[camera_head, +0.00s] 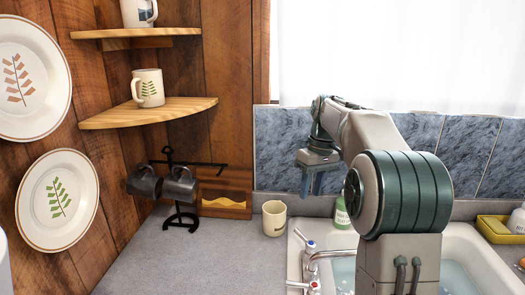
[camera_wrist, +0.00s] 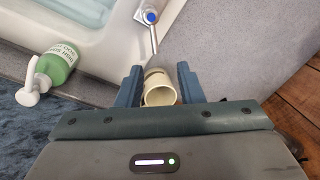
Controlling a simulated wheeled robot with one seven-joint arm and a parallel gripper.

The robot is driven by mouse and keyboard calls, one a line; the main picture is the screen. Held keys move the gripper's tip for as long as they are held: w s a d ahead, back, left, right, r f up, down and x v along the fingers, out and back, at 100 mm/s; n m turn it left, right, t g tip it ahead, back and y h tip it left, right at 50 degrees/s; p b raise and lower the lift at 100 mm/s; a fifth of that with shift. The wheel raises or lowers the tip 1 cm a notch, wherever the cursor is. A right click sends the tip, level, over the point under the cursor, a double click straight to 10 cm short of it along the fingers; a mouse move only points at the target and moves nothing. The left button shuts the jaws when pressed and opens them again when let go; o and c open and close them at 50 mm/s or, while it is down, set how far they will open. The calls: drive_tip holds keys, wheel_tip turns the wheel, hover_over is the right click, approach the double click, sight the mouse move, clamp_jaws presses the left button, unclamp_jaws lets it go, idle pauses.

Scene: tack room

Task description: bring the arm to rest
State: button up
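My gripper (camera_head: 312,183) hangs with its blue fingers pointing down, above the counter between the cream mug and the sink. In the wrist view my gripper (camera_wrist: 159,69) is open, its two fingers well apart. The cream mug (camera_head: 274,219) stands upright on the counter, apart from the fingers in the head view. The mug also shows in the wrist view (camera_wrist: 160,96), in line with the gap between the fingers. Nothing is held.
The sink (camera_head: 482,262) with its tap (camera_head: 310,258) lies at right. A green soap bottle (camera_head: 342,214) stands behind it. A black mug stand (camera_head: 181,218) with dark mugs is at left, below corner shelves (camera_head: 150,112). The grey counter (camera_head: 200,268) in front is clear.

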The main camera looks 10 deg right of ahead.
drive_tip(key=s+a+f+m+t, duration=0.1)
drive_tip(key=s+f, duration=0.1)
drive_tip(key=s, duration=0.7)
drive_tip(key=s+a+f+m+t+h, duration=0.1)
drive_tip(key=s+a+f+m, duration=0.1)
drive_tip(key=s, duration=0.8)
drive_tip(key=s+a+f+m+t, duration=0.1)
drive_tip(key=s+f, duration=0.3)
drive_tip(key=s, duration=0.5)
drive_tip(key=shift+s+a+f+m+t+h, duration=0.3)
drive_tip(key=shift+s+m+t, duration=0.1)
drive_tip(key=shift+m+t, duration=0.2)
